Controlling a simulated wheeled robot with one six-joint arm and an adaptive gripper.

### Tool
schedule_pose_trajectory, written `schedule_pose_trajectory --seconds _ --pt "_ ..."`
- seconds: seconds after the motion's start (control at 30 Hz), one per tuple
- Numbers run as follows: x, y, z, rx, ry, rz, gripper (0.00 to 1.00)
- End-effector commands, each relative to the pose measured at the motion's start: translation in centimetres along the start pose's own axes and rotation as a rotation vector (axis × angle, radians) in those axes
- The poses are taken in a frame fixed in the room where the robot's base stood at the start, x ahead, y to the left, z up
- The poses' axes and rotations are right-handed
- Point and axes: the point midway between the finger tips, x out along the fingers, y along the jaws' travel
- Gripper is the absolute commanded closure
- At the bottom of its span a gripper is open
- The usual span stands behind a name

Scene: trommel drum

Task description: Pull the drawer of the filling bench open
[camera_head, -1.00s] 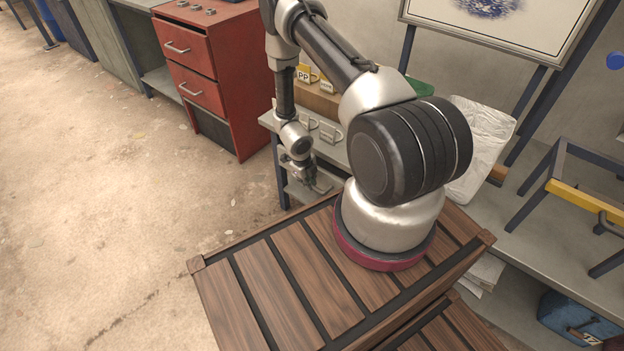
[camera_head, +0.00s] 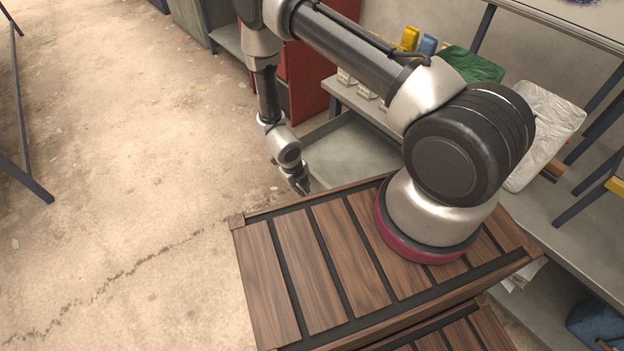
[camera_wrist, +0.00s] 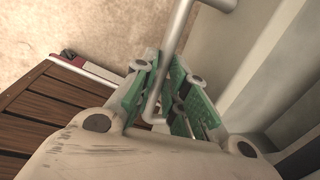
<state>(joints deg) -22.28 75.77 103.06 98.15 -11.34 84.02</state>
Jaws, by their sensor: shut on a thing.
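The filling bench (camera_head: 345,92) is grey and stands behind my arm, with its drawer (camera_head: 350,150) drawn out from under the top. The drawer looks like a shallow open grey tray, and its inside looks empty where visible. My gripper (camera_head: 302,186) is at the drawer's outer front end. In the wrist view, my gripper (camera_wrist: 166,92) has its green-padded fingers shut around the pale bar handle (camera_wrist: 180,35). The grey drawer front (camera_wrist: 235,60) is at the right of the handle. My arm and base hide part of the drawer and bench in the head view.
A red cabinet (camera_head: 305,75) stands behind the bench. Yellow and blue items (camera_head: 428,44), a green item (camera_head: 472,65) and a crumpled white bag (camera_head: 542,130) are at the back. The floor (camera_head: 120,170) at left is mostly clear, with a dark metal frame (camera_head: 22,120) at its edge.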

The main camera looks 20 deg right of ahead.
Motion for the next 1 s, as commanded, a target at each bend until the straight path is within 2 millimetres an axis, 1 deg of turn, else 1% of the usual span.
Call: schedule_pose_trajectory --seconds 0.03,0.1,0.2,0.33,0.63,0.67,0.7,0.77,1.0 --pt "-0.2 0.7 0.1 -0.002 -0.001 0.000 1.00" --pt "-0.3 1.4 0.1 0.000 -0.001 0.000 1.00" --pt "-0.5 2.0 0.1 0.000 -0.001 0.000 1.00" --pt "-0.5 2.3 0.1 0.002 -0.001 0.000 1.00" --pt "-0.5 2.4 0.1 0.002 -0.001 0.000 1.00" --pt "-0.5 2.4 0.1 0.002 -0.001 0.000 0.82" --pt "-0.5 2.4 0.1 0.001 -0.001 0.000 0.75" --pt "-0.5 2.4 0.1 0.001 -0.001 0.000 0.65" --pt "-0.5 2.4 0.0 0.001 0.000 0.000 0.65"
